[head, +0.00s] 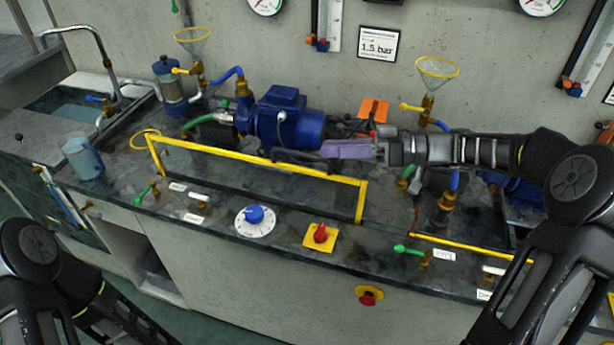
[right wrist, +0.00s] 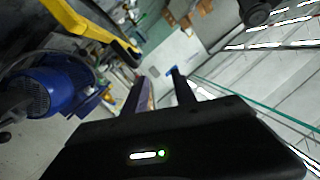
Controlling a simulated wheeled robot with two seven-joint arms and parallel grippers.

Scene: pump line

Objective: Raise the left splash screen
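The left splash screen (head: 262,162) is a clear panel in a yellow frame, standing up from the front of the bench in the head view. Its top bar runs from the left post down to the right post (head: 361,202). My right gripper (head: 308,153) reaches in from the right, just behind and above the top bar, beside the blue pump. In the right wrist view its two fingers (right wrist: 160,88) are apart with nothing between them. A yellow bar (right wrist: 88,22) lies to their upper left, apart from the fingers. My left gripper is out of view; only my left arm shows at lower left.
The blue pump (head: 285,118) stands close behind the screen. A second yellow-edged screen (head: 470,248) lies low at the right. A blue dial (head: 255,215), a red switch (head: 320,235) and small valves line the front edge. A jug (head: 83,158) stands at left.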

